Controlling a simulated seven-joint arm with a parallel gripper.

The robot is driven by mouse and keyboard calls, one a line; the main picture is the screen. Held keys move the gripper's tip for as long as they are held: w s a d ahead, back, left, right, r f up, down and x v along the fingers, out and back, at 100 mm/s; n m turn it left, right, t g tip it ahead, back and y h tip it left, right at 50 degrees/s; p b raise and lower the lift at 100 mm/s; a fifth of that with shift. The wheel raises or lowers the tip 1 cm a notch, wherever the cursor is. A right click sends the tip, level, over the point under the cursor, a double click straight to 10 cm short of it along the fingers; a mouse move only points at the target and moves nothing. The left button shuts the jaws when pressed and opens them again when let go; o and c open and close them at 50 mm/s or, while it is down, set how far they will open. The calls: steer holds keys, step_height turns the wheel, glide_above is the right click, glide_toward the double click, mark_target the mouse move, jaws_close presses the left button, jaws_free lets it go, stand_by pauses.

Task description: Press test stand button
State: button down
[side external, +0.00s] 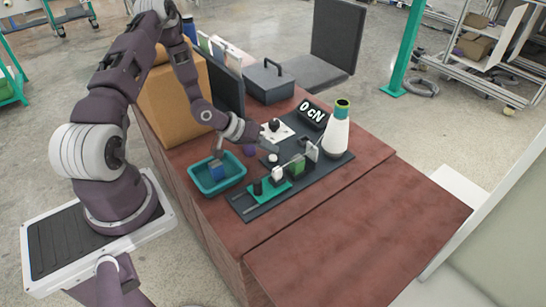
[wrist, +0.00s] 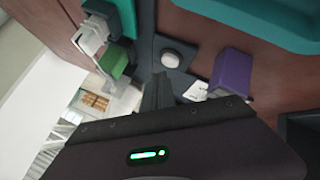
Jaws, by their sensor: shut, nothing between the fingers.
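The test stand is a dark base plate (side external: 310,172) on the red-brown table, carrying a teal block, a green block (side external: 297,166) and clear plates. A display reading "0 cN" (side external: 313,114) stands behind it. A round white button (side external: 272,158) sits on the stand; in the wrist view the button (wrist: 179,58) shows whole on a dark square mount. My gripper (side external: 272,148) is shut and empty, close to the button. In the wrist view the shut fingertips (wrist: 160,84) lie just below and left of the button; whether they touch it I cannot tell.
A purple block (wrist: 232,74) is beside the button. A teal bin (side external: 205,190) with a blue item stands left of the stand. A white cone with a green top (side external: 337,130) stands at the stand's right end. A grey toolbox (side external: 268,82) is behind. The front right tabletop is clear.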

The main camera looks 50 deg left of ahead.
steer(key=shift+r, duration=2.5)
step_height(320, 180, up, 12)
steer(key=m+g+y, duration=0.2)
steer(key=m+y, duration=0.1)
steer(key=y, duration=0.1)
glide_above(270, 158)
steer(key=s, duration=0.2)
steer(key=s+d+r+g+y, duration=0.1)
steer(key=s+d+r, duration=0.15)
steer(key=r, duration=0.25)
steer(key=s+d+r+y, duration=0.1)
steer(key=s+d+r, duration=0.1)
steer(key=s+r, duration=0.25)
steer(key=s+d+r+m+h, duration=0.1)
steer(key=s+d+r, duration=0.2)
steer(key=s+d, duration=0.2)
steer(key=s+d+r+m+h, duration=0.1)
steer(key=s+d, duration=0.5)
steer(key=s, duration=0.6)
step_height(270, 158, up, 3)
steer(key=shift+s+d+f+h, duration=0.15)
steer(key=shift+h, duration=0.45)
